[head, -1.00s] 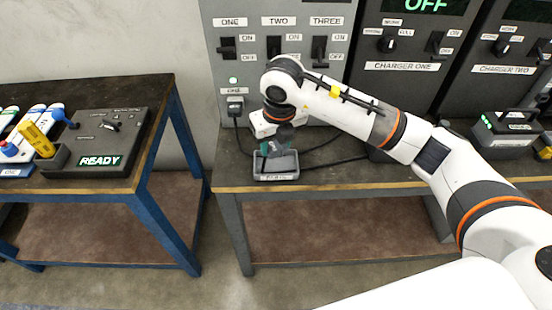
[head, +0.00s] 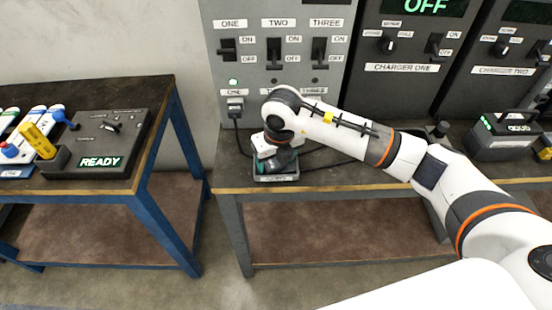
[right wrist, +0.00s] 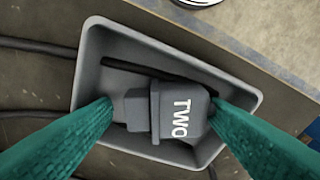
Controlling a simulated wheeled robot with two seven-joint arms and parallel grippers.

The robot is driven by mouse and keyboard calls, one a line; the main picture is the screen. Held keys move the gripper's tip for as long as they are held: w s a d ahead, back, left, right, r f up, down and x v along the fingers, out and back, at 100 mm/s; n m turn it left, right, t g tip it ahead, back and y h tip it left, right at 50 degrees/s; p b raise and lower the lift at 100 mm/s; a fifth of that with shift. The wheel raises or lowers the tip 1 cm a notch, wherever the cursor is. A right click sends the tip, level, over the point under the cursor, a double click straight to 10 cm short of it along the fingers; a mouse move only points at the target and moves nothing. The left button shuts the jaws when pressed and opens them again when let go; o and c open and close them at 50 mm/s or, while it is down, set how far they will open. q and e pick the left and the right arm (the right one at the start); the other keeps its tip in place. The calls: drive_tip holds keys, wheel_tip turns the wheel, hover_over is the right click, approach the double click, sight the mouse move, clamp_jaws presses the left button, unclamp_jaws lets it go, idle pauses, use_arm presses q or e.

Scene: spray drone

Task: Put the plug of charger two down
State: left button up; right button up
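The plug of charger two (right wrist: 168,110) is dark grey with a white "TWO" label. In the right wrist view it lies within the outline of a small grey tray (right wrist: 98,50), between my right gripper's green fingers (right wrist: 162,104). A narrow gap shows at the left fingertip; the right fingertip is very close to the plug or touching it. The fingers look open around it. In the head view my right gripper (head: 274,163) reaches down into the tray (head: 276,179) at the bench's front edge, hiding the plug. My left gripper is not in view.
A grey switch panel (head: 297,60) stands behind the tray, with a plug in socket one (head: 235,106). Dark cables run right from the tray. Charger one (head: 400,68) is further right, a battery (head: 503,135) beyond. A blue-framed bench (head: 172,130) stands left across a gap.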

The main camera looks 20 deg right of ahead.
sight(279, 167)
drive_tip(key=shift+r, duration=0.1)
drive_tip(key=shift+r, duration=0.25)
wheel_tip(279, 167, up, 12)
drive_tip(key=s, duration=0.1)
drive_tip(key=shift+s+f+b, duration=0.25)
drive_tip(key=shift+s+b, duration=0.1)
drive_tip(key=shift+s, duration=0.05)
drive_tip(key=shift+d, duration=0.1)
